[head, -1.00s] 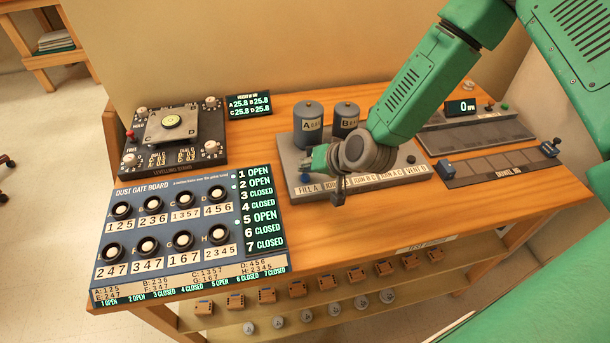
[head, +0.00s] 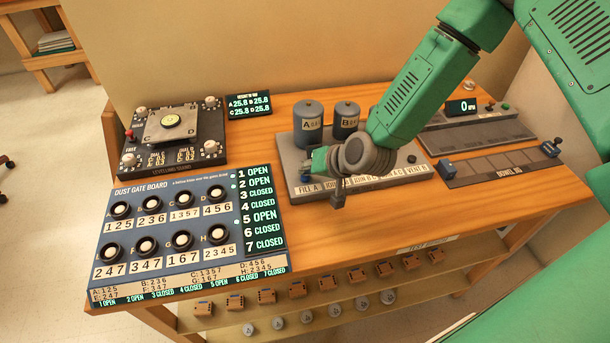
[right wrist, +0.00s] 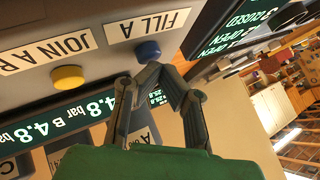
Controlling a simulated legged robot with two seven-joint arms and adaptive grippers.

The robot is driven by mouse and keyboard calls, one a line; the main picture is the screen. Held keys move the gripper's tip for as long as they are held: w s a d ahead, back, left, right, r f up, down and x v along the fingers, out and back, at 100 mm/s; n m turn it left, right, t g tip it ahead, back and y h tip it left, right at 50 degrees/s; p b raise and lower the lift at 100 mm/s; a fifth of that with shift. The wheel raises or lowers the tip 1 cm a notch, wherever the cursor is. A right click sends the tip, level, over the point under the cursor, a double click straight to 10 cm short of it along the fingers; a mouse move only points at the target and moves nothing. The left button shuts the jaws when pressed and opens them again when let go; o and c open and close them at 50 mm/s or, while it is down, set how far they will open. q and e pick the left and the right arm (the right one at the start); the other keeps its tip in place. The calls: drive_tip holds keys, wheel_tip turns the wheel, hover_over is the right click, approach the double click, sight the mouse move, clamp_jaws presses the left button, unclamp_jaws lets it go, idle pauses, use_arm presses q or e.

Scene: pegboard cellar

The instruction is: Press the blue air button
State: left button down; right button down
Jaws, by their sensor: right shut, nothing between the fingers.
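The blue button (right wrist: 147,51) shows in the right wrist view beside the FILL A label (right wrist: 148,26) on a grey panel. My right gripper (right wrist: 156,73) is shut and empty. Its fingertips are right by the blue button; I cannot tell whether they touch it. In the head view the right gripper (head: 309,166) is low over the left front end of the grey tank unit (head: 290,152), and its wrist hides part of that unit. My left gripper is not in view.
A yellow button (right wrist: 67,77) sits by the JOIN label, beside the blue one. Tanks A (head: 308,122) and B (head: 346,118) stand behind the gripper. The dust gate board (head: 150,215) is at front left, the levelling stand (head: 185,155) behind it.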

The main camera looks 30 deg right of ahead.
sight(307, 177)
drive_tip(key=shift+f, duration=0.4)
drive_tip(key=shift+r, duration=0.1)
idle(0.4)
drive_tip(key=shift+r+p, duration=0.45)
drive_tip(key=shift+r, duration=0.35)
wheel_tip(307, 177, up, 5)
drive_tip(key=p, duration=0.4)
drive_tip(key=shift+s, duration=0.1)
idle(0.6)
